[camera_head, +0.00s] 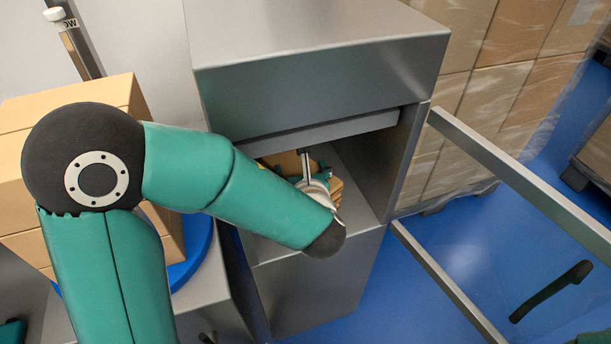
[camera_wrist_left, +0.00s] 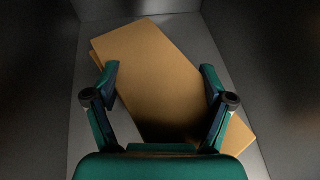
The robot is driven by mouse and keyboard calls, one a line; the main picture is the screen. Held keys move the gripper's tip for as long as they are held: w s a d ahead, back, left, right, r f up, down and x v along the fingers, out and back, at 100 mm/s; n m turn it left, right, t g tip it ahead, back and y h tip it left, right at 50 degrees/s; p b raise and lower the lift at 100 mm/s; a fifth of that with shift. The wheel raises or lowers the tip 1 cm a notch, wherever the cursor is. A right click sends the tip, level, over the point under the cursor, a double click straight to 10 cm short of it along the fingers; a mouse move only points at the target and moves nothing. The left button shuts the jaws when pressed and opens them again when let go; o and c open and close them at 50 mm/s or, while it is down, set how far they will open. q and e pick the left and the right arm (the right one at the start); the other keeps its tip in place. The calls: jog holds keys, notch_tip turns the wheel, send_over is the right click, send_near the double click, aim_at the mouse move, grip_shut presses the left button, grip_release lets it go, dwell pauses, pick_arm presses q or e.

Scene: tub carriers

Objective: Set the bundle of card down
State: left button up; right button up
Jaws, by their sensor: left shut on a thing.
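The bundle of card is a flat tan block. In the left wrist view the bundle of card (camera_wrist_left: 150,48) lies at a slant inside a grey metal compartment, between the two fingers of my left gripper (camera_wrist_left: 160,80). The gripper is shut on it. In the head view my left arm reaches into the open front of the grey metal cabinet (camera_head: 320,55). There the left gripper (camera_head: 307,172) and parts of the bundle (camera_head: 337,188) show under the cabinet's top, mostly hidden by my arm. I cannot tell whether the bundle touches the compartment floor. My right gripper is out of view.
A clear door (camera_head: 518,175) with a metal frame and black handle (camera_head: 552,290) stands open at the right. A stack of tan card (camera_head: 70,108) stands on a blue round base at the left. Wrapped cartons (camera_head: 500,75) stand behind.

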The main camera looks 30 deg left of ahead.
pick_arm(q)
jog(key=shift+d+r, duration=0.1)
jog(key=o, duration=1.1)
jog(key=shift+s+d+r, duration=0.2)
jog(key=shift+s+d, duration=0.05)
jog(key=shift+d, duration=0.05)
jog(key=p+v, duration=0.3)
jog(key=v, duration=0.8)
jog(key=shift+s, duration=0.2)
